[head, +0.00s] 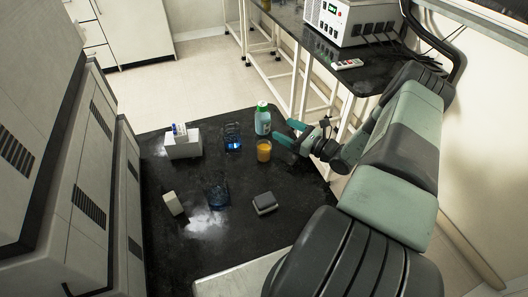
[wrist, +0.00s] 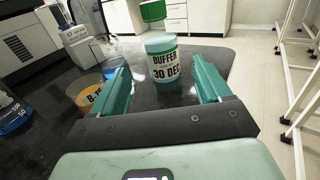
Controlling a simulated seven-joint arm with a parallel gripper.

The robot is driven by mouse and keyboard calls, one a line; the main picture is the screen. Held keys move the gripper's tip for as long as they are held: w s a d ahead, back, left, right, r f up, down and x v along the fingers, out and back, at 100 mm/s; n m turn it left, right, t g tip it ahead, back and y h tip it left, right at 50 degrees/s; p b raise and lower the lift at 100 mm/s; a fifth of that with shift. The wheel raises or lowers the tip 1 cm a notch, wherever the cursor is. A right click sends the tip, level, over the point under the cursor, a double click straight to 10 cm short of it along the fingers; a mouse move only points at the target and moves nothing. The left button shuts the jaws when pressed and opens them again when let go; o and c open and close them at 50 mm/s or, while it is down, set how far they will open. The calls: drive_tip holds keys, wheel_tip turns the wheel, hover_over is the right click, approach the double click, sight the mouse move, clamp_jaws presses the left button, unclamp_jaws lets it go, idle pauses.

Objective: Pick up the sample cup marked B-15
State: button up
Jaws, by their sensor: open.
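The sample cup (head: 264,151) holds something orange and stands on the black bench near its right side. In the wrist view the cup (wrist: 88,98) shows at left, with "B-1" readable and the rest hidden behind my left finger. My gripper (head: 284,131) is open and empty, just right of the cup and bottle in the head view. In the wrist view, my gripper's fingers (wrist: 160,84) frame a white and green bottle (wrist: 162,60) labelled "BUFFER 30 DEC", which stands ahead of them. The cup lies outside the left finger, not between the fingers.
The bottle (head: 262,120) stands just behind the cup. Blue glassware (head: 232,143) is to its left, with more blue glassware (head: 217,195) nearer.

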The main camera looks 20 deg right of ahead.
wheel_tip(320, 180, up, 5)
drive_tip(key=s+a+m+t+h, duration=0.1)
drive_tip(key=s+a+m+h, duration=0.15)
drive_tip(key=s, duration=0.45)
drive_tip(key=s+a+m+t+h, duration=0.1)
drive_tip(key=s+a+h, duration=0.25)
drive_tip(key=s, duration=0.35)
drive_tip(key=y, duration=0.1)
approach(268, 150)
drive_tip(key=shift+w+d+r, duration=0.1)
drive_tip(key=shift+w+r, duration=0.05)
drive_tip(key=shift+w, duration=0.35)
drive_tip(key=shift+f, duration=0.25)
drive_tip(key=shift+w+f, duration=0.1)
drive_tip(key=shift+w, duration=0.3)
drive_tip(key=x, duration=1)
drive_tip(key=shift+a, duration=0.3)
drive_tip(key=c, duration=1.1)
